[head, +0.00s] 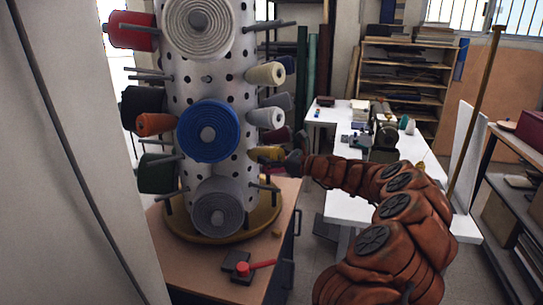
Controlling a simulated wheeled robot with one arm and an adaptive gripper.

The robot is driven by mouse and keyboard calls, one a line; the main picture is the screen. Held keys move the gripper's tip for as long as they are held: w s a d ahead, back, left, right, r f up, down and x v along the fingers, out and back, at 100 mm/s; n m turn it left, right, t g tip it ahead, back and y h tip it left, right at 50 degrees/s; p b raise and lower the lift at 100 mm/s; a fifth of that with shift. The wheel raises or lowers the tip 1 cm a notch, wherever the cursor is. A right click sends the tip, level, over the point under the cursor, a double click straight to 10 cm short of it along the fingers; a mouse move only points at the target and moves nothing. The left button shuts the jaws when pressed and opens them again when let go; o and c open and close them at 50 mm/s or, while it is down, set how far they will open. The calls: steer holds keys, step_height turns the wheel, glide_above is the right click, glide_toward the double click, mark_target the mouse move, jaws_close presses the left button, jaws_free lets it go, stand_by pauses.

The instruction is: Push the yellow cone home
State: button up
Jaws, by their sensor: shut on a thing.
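The yellow cone (264,154) is at the right side of the white perforated column (188,100), below a pale grey cone. It lies roughly level, its left end close to the column. My gripper (283,158) reaches in from the right and is shut on the cone's right part. The fingers are small and dark here, and they hide part of the cone. I cannot tell how far the cone sits on its peg.
Blue (209,131), red (133,31), orange (156,124) and cream (266,74) cones and bare pegs stick out around the column. Its round base (262,222) stands on a wooden bench (180,267). A white table (350,208) stands behind my arm.

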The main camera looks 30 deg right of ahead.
steer(key=shift+w+a+f, duration=0.1)
steer(key=shift+w, duration=0.15)
steer(key=o, duration=1.3)
steer(key=v, duration=1.2)
